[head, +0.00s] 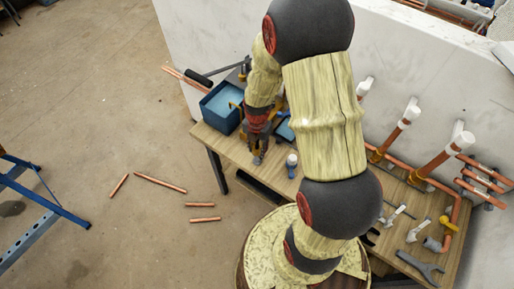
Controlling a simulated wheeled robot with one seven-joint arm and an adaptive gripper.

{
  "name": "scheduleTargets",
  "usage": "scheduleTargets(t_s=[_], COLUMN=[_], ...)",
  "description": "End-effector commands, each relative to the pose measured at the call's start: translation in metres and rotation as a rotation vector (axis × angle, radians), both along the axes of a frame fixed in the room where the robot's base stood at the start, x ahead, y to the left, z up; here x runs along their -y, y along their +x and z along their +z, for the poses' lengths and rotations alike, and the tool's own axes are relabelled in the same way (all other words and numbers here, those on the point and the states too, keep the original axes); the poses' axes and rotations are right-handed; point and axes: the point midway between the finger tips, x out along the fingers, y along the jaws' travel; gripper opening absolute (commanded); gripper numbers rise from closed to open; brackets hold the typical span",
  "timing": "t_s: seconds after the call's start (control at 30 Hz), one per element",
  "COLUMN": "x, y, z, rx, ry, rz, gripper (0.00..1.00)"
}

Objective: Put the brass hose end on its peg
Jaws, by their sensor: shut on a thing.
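My gripper (258,152) is at the left part of the wooden workbench, low over its top near the front edge. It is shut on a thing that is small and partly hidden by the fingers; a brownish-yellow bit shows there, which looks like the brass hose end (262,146). A yellow line (238,107), perhaps its hose, shows by the blue bin behind the gripper. I cannot make out the peg; my arm covers much of the middle of the bench and the wall.
A blue bin (218,112) stands left of the gripper and a small white-capped bottle (291,160) to its right. White-and-copper pipes (436,163) rise at the right. Tools, including a grey wrench (420,266), lie on the right. Copper pipe pieces (160,184) and a blue ladder (35,215) are on the floor.

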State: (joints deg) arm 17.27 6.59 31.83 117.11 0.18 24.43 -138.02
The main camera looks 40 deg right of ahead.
Motion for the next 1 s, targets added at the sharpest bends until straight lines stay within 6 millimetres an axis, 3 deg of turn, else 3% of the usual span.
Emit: scheduleTargets(t_s=[0.6,1.0], x=[0.0,0.0], y=[0.0,0.0], z=[-0.034,-0.04], rx=[0.0,0.001], ry=[0.0,0.0], rz=[0.0,0.0], gripper=[0.11,0.11])
